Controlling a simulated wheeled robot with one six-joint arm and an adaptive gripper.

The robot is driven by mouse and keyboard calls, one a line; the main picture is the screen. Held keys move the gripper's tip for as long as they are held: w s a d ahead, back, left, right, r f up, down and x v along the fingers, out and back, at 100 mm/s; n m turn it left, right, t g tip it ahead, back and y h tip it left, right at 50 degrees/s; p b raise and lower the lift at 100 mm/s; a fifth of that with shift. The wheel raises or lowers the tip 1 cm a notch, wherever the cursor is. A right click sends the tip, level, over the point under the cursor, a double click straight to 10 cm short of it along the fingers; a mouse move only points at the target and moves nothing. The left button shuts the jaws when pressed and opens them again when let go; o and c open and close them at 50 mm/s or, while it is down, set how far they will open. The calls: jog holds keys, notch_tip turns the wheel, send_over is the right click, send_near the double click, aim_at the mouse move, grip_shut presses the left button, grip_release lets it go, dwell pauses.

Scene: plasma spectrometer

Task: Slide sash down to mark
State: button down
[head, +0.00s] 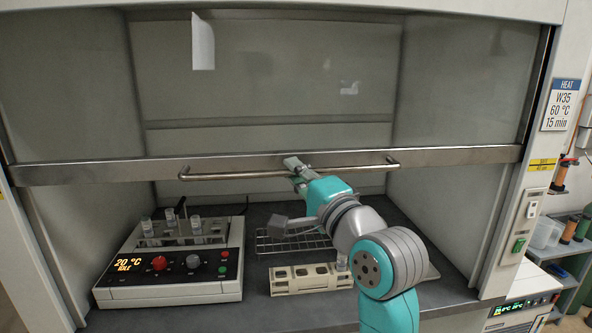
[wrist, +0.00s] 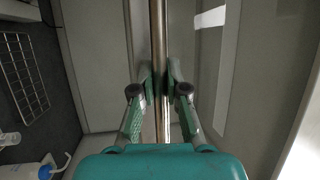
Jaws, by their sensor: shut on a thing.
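The fume hood sash (head: 450,157) is a glass pane with a metal bottom rail. It is partly raised, leaving an opening below. A horizontal bar handle (head: 235,175) runs along the rail. My gripper (head: 293,164) is shut on the handle near its middle. In the wrist view the handle (wrist: 158,30) runs upright between the two fingers of my gripper (wrist: 160,88). A yellow mark (head: 542,164) with small lettering is on the right post, roughly level with or slightly below the rail's right end.
Inside the hood stand a heating block (head: 170,270) reading 20 °C IDLE with several vials, a beige rack (head: 310,278) and a wire rack (head: 290,242). A HEAT label (head: 565,104) is on the right post. Shelves with bottles stand at far right.

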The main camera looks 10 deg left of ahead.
jog(key=c, duration=1.2)
grip_release()
jog(key=v, duration=1.2)
